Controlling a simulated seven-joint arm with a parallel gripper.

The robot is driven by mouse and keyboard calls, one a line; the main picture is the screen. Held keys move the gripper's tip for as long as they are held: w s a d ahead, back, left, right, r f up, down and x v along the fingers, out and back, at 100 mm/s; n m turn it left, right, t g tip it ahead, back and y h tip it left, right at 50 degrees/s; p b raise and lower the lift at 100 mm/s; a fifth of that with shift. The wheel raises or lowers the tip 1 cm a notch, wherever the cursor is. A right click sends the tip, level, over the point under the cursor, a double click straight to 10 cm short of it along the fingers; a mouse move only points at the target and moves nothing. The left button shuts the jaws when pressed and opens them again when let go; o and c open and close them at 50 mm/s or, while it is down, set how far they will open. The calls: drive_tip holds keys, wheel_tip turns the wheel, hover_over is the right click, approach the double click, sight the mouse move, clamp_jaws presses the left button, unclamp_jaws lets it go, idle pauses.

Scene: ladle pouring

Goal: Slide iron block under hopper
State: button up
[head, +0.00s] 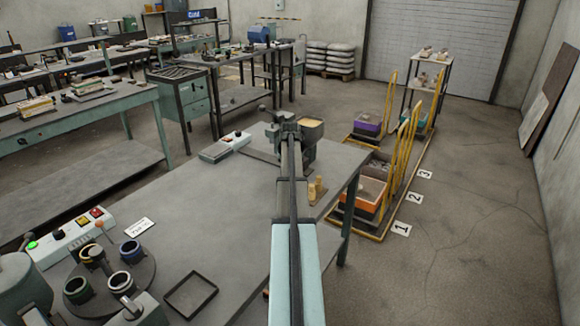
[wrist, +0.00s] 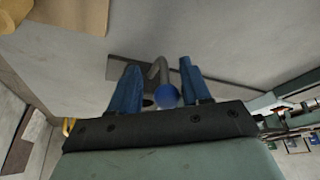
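The hopper (head: 312,132) is a grey funnel with tan material in its top. It stands near the far right part of the workbench, partly hidden behind my arm. My gripper (head: 284,128) is beside it on the left, small and dark in the head view. In the wrist view my gripper (wrist: 158,92) shows two blue fingers standing apart. A blue ball knob (wrist: 167,97) on a bent grey rod (wrist: 157,70) appears between them; contact is not clear. A flat grey plate (wrist: 125,68) lies beyond. I cannot pick out the iron block with certainty.
Small tan pegs (head: 316,190) stand near the bench's right edge. A turntable with several cups (head: 112,275) and an empty dark tray (head: 190,295) are nearer. The bench middle (head: 200,205) is clear.

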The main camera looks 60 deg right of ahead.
drive_tip(key=v, duration=1.3)
drive_tip(key=shift+a+r, duration=0.2)
drive_tip(key=shift+r, duration=0.1)
